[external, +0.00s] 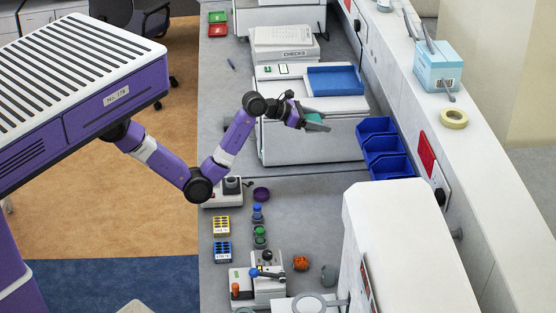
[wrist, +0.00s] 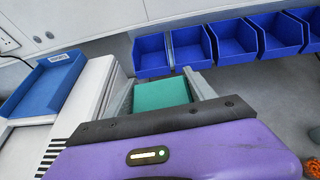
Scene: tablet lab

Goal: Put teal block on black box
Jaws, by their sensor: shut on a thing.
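The teal block (wrist: 162,94) sits between the two grey fingers of my gripper (wrist: 160,84) in the wrist view. My gripper is shut on it. In the external view my gripper (external: 316,122) is held out over the right part of the white machine, and a sliver of teal block (external: 313,117) shows between the fingers. I cannot make out a black box in either view.
Blue open bins (external: 384,147) stand to the right of the white machine (external: 300,140), and they show ahead in the wrist view (wrist: 235,38). A blue tray (external: 335,80) lies on the machine. Yellow and blue racks, small jars and a lever device stand nearer on the bench.

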